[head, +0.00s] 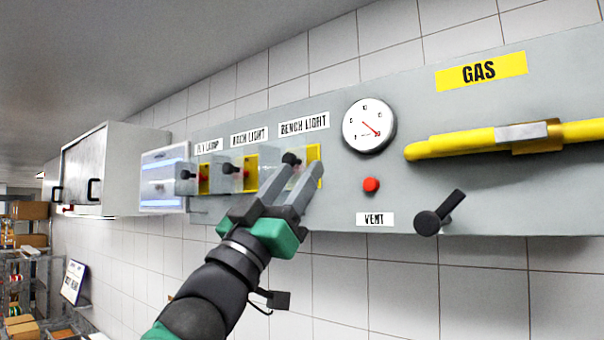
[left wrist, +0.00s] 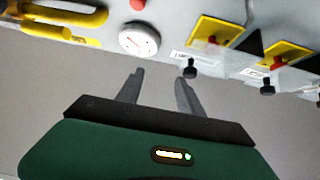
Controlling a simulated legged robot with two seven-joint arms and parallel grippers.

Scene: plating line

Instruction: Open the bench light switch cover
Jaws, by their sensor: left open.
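The bench light switch cover (left wrist: 209,54) is a clear box over a yellow plate, under the "BENCH LIGHT" label (head: 304,124). It looks closed. Its black knob (head: 291,159) sticks out towards me; in the left wrist view the knob (left wrist: 190,69) appears just beyond the right-hand fingertip. My left gripper (head: 300,172) is open and empty, with its fingers pointing up at the panel in front of this cover. The fingers hide much of the cover in the head view. I cannot tell whether they touch it. My right gripper is not in view.
Two similar covered switches (head: 245,172) (head: 196,178) sit left of it. A round gauge (head: 369,125), a red button (head: 371,185), a black vent lever (head: 438,214) and a yellow gas pipe (head: 470,143) are to the right. A grey cabinet (head: 100,170) protrudes at the far left.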

